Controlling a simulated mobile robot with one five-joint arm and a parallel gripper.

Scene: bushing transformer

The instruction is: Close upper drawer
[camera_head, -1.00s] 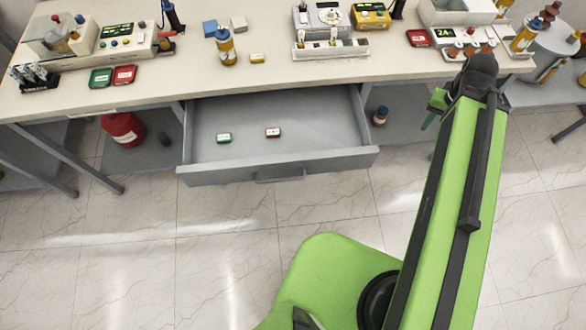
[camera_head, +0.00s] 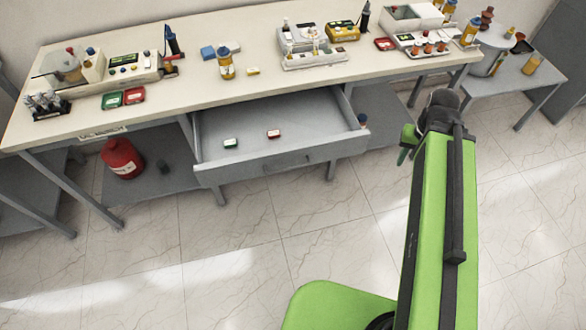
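The upper drawer (camera_head: 285,160) is grey and stands pulled out below the worktop, with its dark handle (camera_head: 290,164) on the front panel. A small green-labelled box (camera_head: 231,143) and a small red-labelled box (camera_head: 274,134) lie inside it. My green arm reaches up the right side of the picture. My gripper (camera_head: 405,148) shows only in part at the arm's far end, to the right of the drawer and apart from it. Its fingers are mostly hidden, so its opening cannot be seen.
The worktop (camera_head: 200,95) holds instruments, bottles and trays. A red container (camera_head: 122,158) stands on the lower shelf at left. A side table (camera_head: 520,80) stands at right. The tiled floor (camera_head: 230,240) before the drawer is clear.

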